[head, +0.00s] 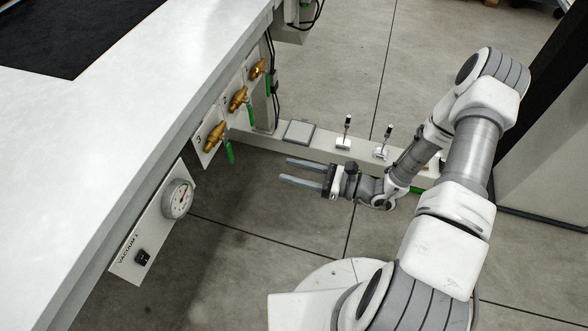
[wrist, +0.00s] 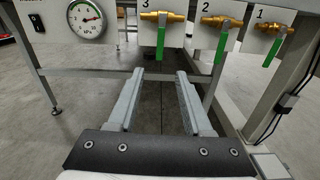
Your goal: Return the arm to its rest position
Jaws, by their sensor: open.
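My gripper (head: 304,174) shows in the middle of the head view, at the end of my bent arm. Its two grey fingers are apart and point left toward the underside of the bench. In the wrist view my gripper (wrist: 156,76) is open, with only floor and bench frame seen between the fingers. It is empty and appears to touch nothing. The arm reaches out from the lower right, with its elbow high at the upper right.
Brass valves with green handles, such as valve 3 (head: 214,137), line the white bench (head: 120,130). A vacuum gauge (head: 177,198) is nearer. A low rail (head: 262,137) carries small levers (head: 346,132) behind my gripper. A dark-edged cabinet (head: 545,150) stands right. Grey floor lies below.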

